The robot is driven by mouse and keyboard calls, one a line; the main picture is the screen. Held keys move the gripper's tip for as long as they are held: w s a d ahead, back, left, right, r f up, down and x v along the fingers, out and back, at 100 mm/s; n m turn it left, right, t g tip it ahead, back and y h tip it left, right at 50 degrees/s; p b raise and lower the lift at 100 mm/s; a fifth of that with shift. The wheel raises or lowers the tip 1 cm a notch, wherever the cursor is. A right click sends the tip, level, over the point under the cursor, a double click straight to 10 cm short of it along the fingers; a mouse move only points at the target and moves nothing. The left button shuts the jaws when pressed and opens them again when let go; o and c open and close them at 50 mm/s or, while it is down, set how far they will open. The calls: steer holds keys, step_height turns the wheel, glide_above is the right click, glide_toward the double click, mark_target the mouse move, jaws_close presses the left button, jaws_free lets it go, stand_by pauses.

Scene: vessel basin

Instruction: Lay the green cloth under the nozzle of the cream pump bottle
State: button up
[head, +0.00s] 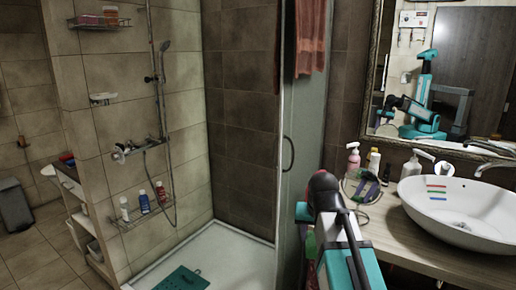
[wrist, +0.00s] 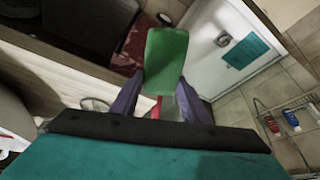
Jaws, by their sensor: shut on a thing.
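The green cloth (wrist: 166,55) is pinched between the two purplish fingers of my gripper (wrist: 161,82) in the wrist view. It hangs in front of the fingertips with floor behind it. In the head view my own arm hides most of the gripper, and a small green patch (head: 311,243) beside the arm may be the cloth. The cream pump bottle (head: 410,169) stands upright on the counter, just left of the basin, apart from my gripper. Its nozzle seems to point right. The counter under the nozzle is partly hidden by the basin.
The white basin (head: 465,207) with coloured stripes sits on the wooden counter (head: 398,243). A pink pump bottle (head: 353,160), a dark bottle (head: 373,162) and a clear round item (head: 362,188) stand left of it. The shower's glass panel (head: 305,130) rises left of the counter.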

steer(key=shift+w+a+r+n+y, duration=0.15)
steer(key=shift+w+n, duration=0.25)
steer(key=shift+w+a+r+n+y, duration=0.15)
steer(key=shift+w+n, duration=0.25)
steer(key=s+f, duration=0.5)
steer(key=f, duration=0.1)
steer(key=shift+f, duration=0.35)
stand_by(0.4)
steer(key=shift+s, duration=0.1)
